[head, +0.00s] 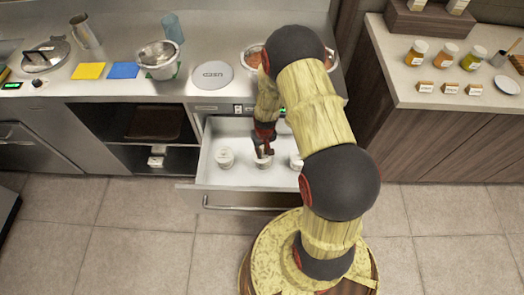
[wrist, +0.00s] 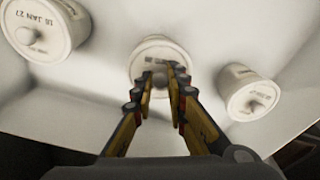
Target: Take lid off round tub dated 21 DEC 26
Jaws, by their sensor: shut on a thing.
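Three white round lidded tubs stand in the open drawer. My gripper (head: 263,150) reaches down onto the middle tub (head: 262,161). In the wrist view the fingers (wrist: 162,88) are closed on the knob of the lid on the middle tub (wrist: 150,55). The lid looks seated, though the fingers hide part of it. Print shows on this lid, but its date is partly hidden and not readable. The tub at upper left (wrist: 62,20) in the wrist view reads about 18 JAN 27. The tub at right (wrist: 240,86) has print too small to read.
In the head view, a tub stands on the left (head: 224,160) and another on the right (head: 294,162) of my gripper. The drawer (head: 210,182) has white walls close around them. The counter above holds a grey round lid (head: 212,75) and a metal bowl (head: 158,58).

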